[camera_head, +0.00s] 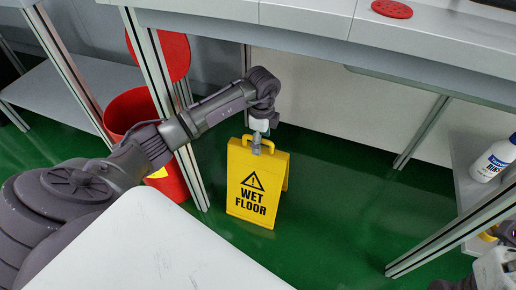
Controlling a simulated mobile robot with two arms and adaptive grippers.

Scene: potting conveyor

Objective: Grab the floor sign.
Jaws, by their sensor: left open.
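A yellow floor sign (257,187) reading "WET FLOOR" stands upright on the green floor, near the middle of the view. It has a handle loop at its top. My left gripper (257,146) points down at the sign's top, right at the handle. It is open, its fingers around or just in front of the handle; I cannot tell which. My left arm reaches in from the left. Part of what looks like my right arm shows at the bottom right corner; its fingers cannot be made out.
A metal-framed grey conveyor or bench (300,18) runs above and behind the sign. A red bin (133,108) stands left of it, near a frame leg. A white bottle (493,158) stands on a shelf at right. Green floor right of the sign is clear.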

